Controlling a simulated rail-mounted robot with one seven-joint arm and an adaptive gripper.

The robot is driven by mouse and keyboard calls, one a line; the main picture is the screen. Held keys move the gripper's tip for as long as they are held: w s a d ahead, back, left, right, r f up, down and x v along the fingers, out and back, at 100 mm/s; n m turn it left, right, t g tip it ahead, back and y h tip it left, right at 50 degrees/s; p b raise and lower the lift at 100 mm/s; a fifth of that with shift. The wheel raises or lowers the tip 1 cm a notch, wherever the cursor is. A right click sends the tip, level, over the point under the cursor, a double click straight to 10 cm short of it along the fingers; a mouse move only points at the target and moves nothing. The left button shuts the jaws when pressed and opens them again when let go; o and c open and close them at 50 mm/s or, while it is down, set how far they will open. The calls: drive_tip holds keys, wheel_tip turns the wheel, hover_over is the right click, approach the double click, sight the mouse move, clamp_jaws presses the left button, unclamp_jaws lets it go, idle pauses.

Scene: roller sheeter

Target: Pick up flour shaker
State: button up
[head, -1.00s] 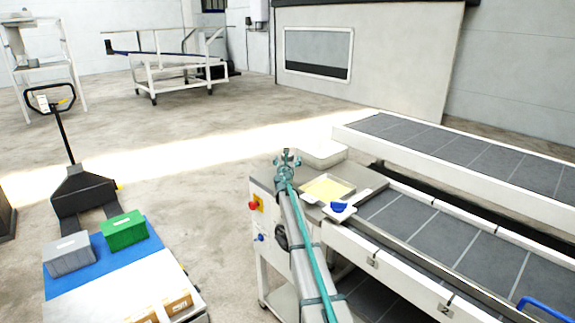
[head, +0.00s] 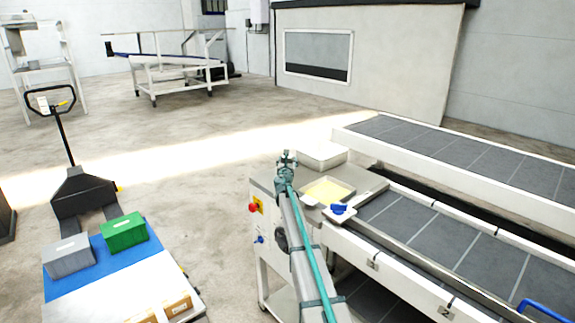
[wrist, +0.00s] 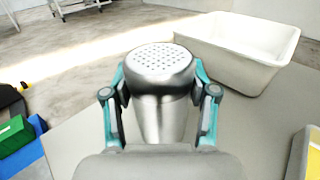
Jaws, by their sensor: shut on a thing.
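The flour shaker (wrist: 158,105) is a metal cylinder with a perforated top, upright in the wrist view. My gripper (wrist: 160,96) is shut on it, with one teal-and-grey finger on each side. The gripper also shows in the head view (head: 287,160), at the far left corner of the machine's end. The shaker is too small and covered to make out clearly there. Its base is hidden by my gripper in the wrist view, so I cannot tell whether it touches the grey surface (wrist: 80,125).
A white bin (wrist: 235,50) stands just behind and right of the shaker. A yellow-filled tray (head: 328,190) and a blue-handled tool (head: 341,209) lie to the right. The roller sheeter belt (head: 440,235) extends right. A pallet truck with green (head: 123,232) and grey boxes stands left.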

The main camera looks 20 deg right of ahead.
drive_tip(key=shift+r, duration=0.65)
drive_tip(key=s+r+p, duration=0.2)
drive_tip(key=s+r, duration=0.9)
drive_tip(key=s, duration=0.3)
drive_tip(key=shift+a+r+p, duration=0.15)
drive_tip(key=shift+r+p, duration=0.15)
drive_tip(key=shift+p, duration=0.1)
